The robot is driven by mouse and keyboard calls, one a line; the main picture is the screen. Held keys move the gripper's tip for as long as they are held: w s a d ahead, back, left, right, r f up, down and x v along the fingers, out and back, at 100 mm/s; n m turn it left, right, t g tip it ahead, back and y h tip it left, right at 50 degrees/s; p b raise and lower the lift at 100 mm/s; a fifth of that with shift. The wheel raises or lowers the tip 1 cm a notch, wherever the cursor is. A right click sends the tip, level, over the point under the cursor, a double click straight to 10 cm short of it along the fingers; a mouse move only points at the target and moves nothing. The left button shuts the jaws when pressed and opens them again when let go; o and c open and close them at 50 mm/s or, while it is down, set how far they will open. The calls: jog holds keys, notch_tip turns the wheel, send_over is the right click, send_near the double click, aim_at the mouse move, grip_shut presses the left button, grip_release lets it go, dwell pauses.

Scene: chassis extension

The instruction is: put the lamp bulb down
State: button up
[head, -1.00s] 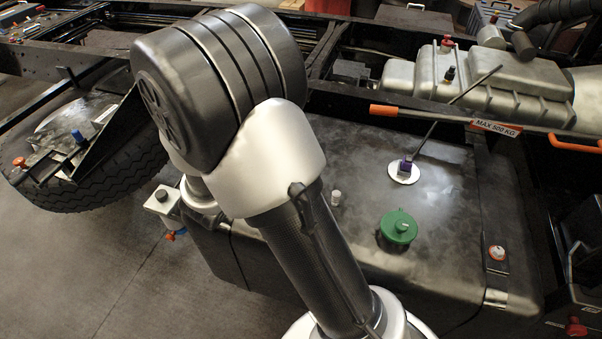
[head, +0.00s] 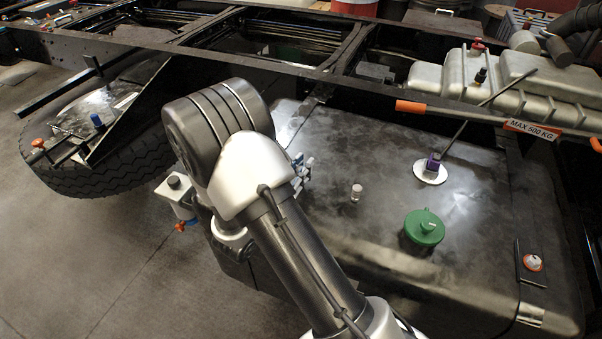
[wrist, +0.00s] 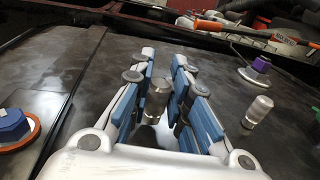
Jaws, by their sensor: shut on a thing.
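My gripper (wrist: 160,95) has blue-padded fingers and is shut on a small cylindrical lamp bulb (wrist: 157,101), which stands upright between them in the wrist view. In the head view my gripper (head: 303,170) shows partly behind my arm, over the left part of the dark tank top (head: 330,135). The held bulb cannot be made out there. I cannot tell whether its lower end touches the tank. A second, similar small cylinder (wrist: 257,111) stands on the tank to the right of my fingers; it also shows in the head view (head: 356,192).
A purple cap on a white disc (head: 431,170) and a green cap (head: 424,227) sit on the tank to the right. A thin rod slants up from the purple cap. The frame rail (head: 350,80) runs behind. Bare tank surface lies between these things.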

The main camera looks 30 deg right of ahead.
jog(key=shift+f, duration=0.3)
